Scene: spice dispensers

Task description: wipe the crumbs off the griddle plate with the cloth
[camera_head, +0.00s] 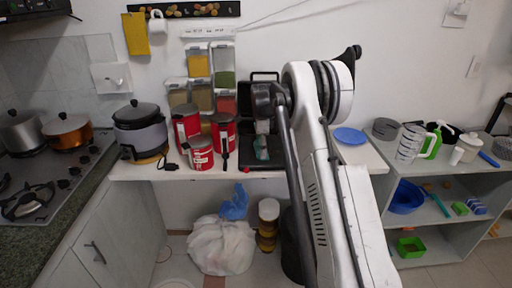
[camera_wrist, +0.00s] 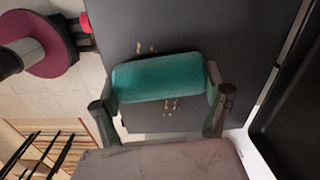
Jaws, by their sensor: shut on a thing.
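A teal cloth (camera_wrist: 158,78), shaped like a thick rounded pad, is held between the two fingers of my gripper (camera_wrist: 162,88), one at each end. The grey griddle plate (camera_wrist: 235,35) lies beneath it in the wrist view. Tan crumbs (camera_wrist: 146,48) lie on the plate beyond the cloth, and more crumbs (camera_wrist: 170,106) lie on its near side. I cannot tell whether the cloth touches the plate.
The griddle's dark raised lid (camera_wrist: 295,105) is close on the right in the wrist view. Red cans (camera_head: 200,153) stand left of the griddle, with spice dispensers (camera_head: 198,65) on the wall behind. A blue plate (camera_head: 350,136) lies on the counter to the right.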

